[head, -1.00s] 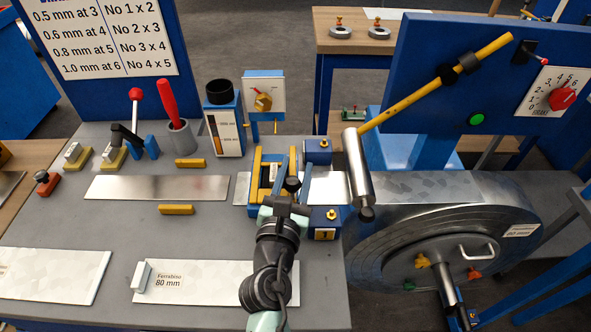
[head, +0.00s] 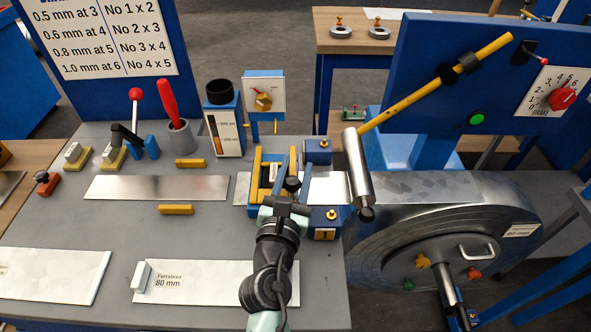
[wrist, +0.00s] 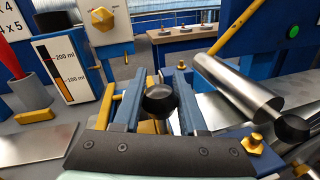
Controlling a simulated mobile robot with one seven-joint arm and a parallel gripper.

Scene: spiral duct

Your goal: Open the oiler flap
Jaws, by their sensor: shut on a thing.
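A blue and yellow frame (head: 257,178) stands over the metal strip at the right part of the bench. A black ball knob (head: 292,184) is at its right side. My gripper (head: 294,180) reaches in from the front, with one blue finger on each side of the knob. In the wrist view the knob (wrist: 159,100) sits between the two fingers, and my gripper (wrist: 160,88) is shut on it. The fingers and knob hide what lies below, so I cannot make out the flap itself or its angle.
A steel roller (head: 358,170) on a yellow lever (head: 430,85) is close to the right of my gripper. A blue reservoir (head: 226,120) with a level scale stands behind left. The bench front left holds flat strips.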

